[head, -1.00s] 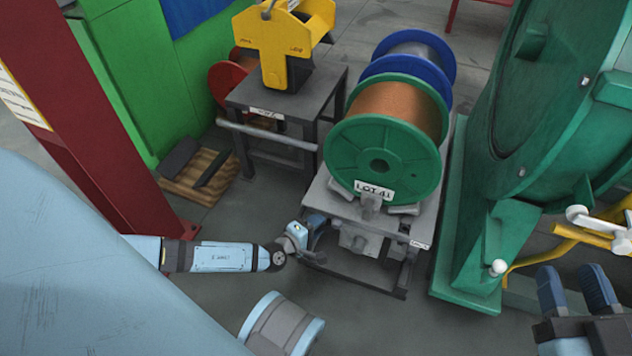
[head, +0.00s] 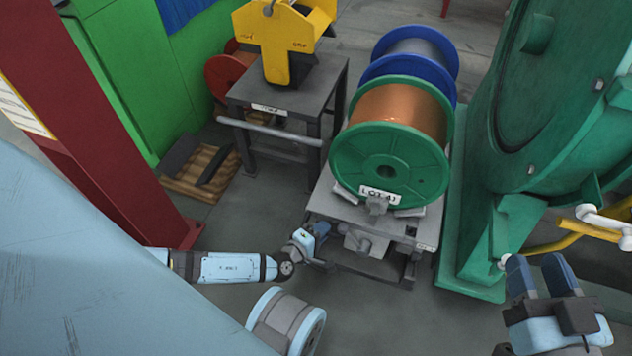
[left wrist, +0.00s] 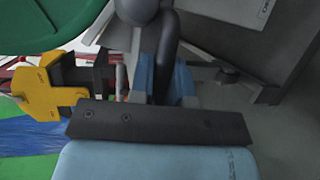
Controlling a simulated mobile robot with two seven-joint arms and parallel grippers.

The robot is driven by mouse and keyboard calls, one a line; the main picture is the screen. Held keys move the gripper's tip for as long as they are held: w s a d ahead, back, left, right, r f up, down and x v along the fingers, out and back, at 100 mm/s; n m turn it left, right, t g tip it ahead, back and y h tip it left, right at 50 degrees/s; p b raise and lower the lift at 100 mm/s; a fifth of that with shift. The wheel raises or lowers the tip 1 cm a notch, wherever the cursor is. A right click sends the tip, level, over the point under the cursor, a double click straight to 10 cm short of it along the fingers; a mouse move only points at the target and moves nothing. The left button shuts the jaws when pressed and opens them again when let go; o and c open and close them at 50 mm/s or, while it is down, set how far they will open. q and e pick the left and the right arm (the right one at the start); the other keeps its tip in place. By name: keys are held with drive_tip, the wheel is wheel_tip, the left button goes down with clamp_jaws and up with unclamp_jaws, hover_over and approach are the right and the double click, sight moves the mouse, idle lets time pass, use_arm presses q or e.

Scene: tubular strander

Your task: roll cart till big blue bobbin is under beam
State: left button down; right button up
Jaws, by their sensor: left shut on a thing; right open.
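The big blue bobbin (head: 447,66), wound with grey wire, sits on the far part of the cart (head: 410,228). A green bobbin (head: 385,172) with copper wire and a paper label stands in front of it on the same cart. My left gripper (head: 318,243) is low at the cart's near left corner, shut on what looks like its dark handle, which also shows in the left wrist view (left wrist: 168,45). The exact grip is partly hidden. My right gripper (head: 538,272) is open and empty at the lower right. I cannot make out the beam.
A grey table (head: 262,92) with a yellow fixture (head: 275,40) stands left of the cart. A large green machine (head: 490,225) stands close on the right. A dark red post (head: 110,150) and a wooden pallet (head: 205,188) are at left.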

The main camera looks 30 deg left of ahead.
use_arm(q)
drive_tip(key=shift+s+f, duration=0.15)
drive_tip(key=shift+s, duration=0.2)
drive_tip(key=c, duration=1.1)
unclamp_jaws()
drive_tip(key=shift+s, duration=0.1)
